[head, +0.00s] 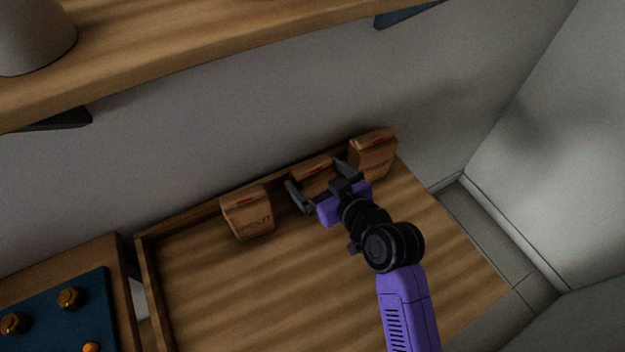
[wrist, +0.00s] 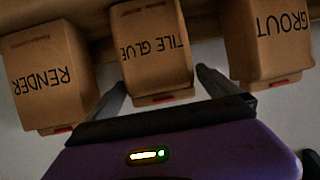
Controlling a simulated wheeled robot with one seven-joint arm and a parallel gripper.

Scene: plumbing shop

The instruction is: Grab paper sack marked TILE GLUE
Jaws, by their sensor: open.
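The TILE GLUE sack (wrist: 152,45) is a brown paper block with dark lettering, upside down in the wrist view. It is the middle one of three sacks. In the head view the TILE GLUE sack (head: 316,178) stands by the back rim of the wooden bench, partly hidden by my gripper. My gripper (head: 317,180) is open in front of it. In the wrist view one finger of my gripper (wrist: 160,78) shows on each side of the sack's near end. Nothing is held, and I cannot tell whether a finger touches it.
The GROUT sack (wrist: 268,42) and RENDER sack (wrist: 50,75) flank it closely. In the head view GROUT (head: 248,212) is left and RENDER (head: 373,155) right. The bench (head: 270,300) is clear in front. A shelf (head: 200,40) hangs above; a blue panel (head: 55,315) is at lower left.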

